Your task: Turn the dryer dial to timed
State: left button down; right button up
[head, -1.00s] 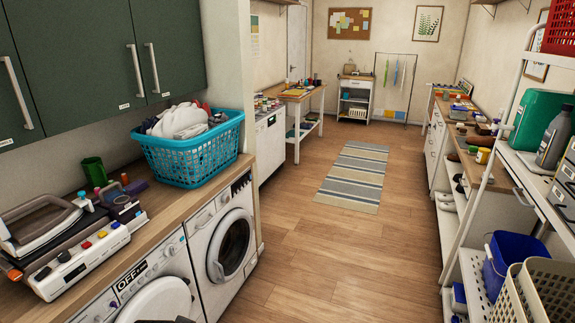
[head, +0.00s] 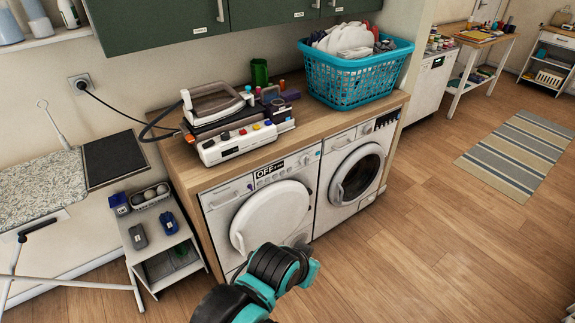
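The front-loading machine with the OFF label, which appears to be the dryer (head: 222,215), stands under the wooden counter at left. Its round white door (head: 270,218) is shut. Its control panel (head: 262,176) carries a black-and-white label (head: 268,170) reading OFF, with small knobs and buttons around it. Which one is the dial, and where it points, is too small to tell. One of my teal and black arms rises from the bottom edge in front of the machine. No gripper fingers show on it, and my other arm is out of view.
A second washer-type machine (head: 355,178) stands to the right. On the counter are an iron with its base (head: 236,143) and a teal laundry basket (head: 372,80). A low white shelf (head: 158,250) and an ironing board (head: 40,190) stand left.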

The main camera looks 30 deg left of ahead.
aim_at(304, 160)
jog(key=i+j+u, duration=0.25)
jog(key=i, duration=0.15)
jog(key=i+u, duration=0.25)
jog(key=i, duration=0.2)
